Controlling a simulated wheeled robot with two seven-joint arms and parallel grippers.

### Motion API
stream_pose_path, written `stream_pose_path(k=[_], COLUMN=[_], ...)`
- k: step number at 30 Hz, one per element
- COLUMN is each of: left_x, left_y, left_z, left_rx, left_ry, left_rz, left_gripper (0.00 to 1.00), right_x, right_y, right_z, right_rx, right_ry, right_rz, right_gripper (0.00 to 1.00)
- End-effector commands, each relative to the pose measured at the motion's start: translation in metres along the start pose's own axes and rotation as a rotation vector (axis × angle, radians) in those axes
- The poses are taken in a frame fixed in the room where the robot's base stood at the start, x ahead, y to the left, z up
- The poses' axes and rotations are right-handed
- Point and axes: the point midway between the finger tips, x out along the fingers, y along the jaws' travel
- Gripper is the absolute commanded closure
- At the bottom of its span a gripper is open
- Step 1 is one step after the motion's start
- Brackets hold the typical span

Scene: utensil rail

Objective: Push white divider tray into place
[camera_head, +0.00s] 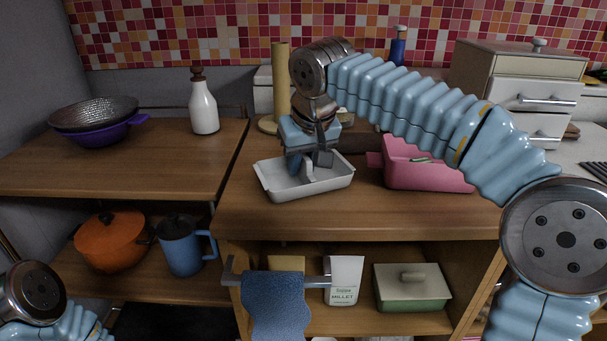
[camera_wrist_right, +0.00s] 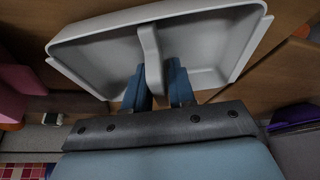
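The white divider tray (camera_head: 330,183) is a shallow open tray with sloping walls and an upright divider across its middle. It is on the wooden counter, near its front left part. My right gripper (camera_head: 310,158) points down into the tray from above. In the right wrist view its two blue fingers (camera_wrist_right: 160,88) lie on either side of the tray's divider (camera_wrist_right: 151,50), close against it. The gripper hides part of the tray's back wall in the head view. My left gripper is out of view; only a piece of my left arm shows at the bottom left.
A pink bin (camera_head: 430,178) stands right of the tray, beneath my right arm. A white bottle (camera_head: 204,107) stands on the left counter. A blue towel (camera_head: 277,305) hangs at the front.

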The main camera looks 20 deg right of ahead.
Motion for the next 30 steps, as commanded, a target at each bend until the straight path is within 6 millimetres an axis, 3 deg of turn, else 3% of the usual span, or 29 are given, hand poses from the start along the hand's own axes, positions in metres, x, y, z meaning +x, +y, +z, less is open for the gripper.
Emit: stream_pose_path(k=[1,5,14,20,23,30], left_x=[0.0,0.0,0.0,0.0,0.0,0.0], left_y=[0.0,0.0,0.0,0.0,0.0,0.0], left_z=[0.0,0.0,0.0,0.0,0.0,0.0], left_rx=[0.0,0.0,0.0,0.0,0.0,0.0], left_ry=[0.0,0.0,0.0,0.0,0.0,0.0], left_rz=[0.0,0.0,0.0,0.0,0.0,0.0], left_gripper=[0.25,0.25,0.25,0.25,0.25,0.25], right_x=[0.0,0.0,-0.001,-0.014,-0.032,-0.106], right_y=[0.0,0.0,0.0,-0.001,-0.001,-0.022], right_z=[0.0,0.0,0.0,-0.007,-0.013,0.009], right_rx=[0.0,0.0,0.0,-0.001,-0.001,-0.004], right_ry=[0.0,0.0,0.0,0.003,0.004,0.005], right_rz=[0.0,0.0,0.0,-0.001,-0.002,-0.003], right_gripper=[0.83,1.0,1.0,1.0,1.0,1.0])
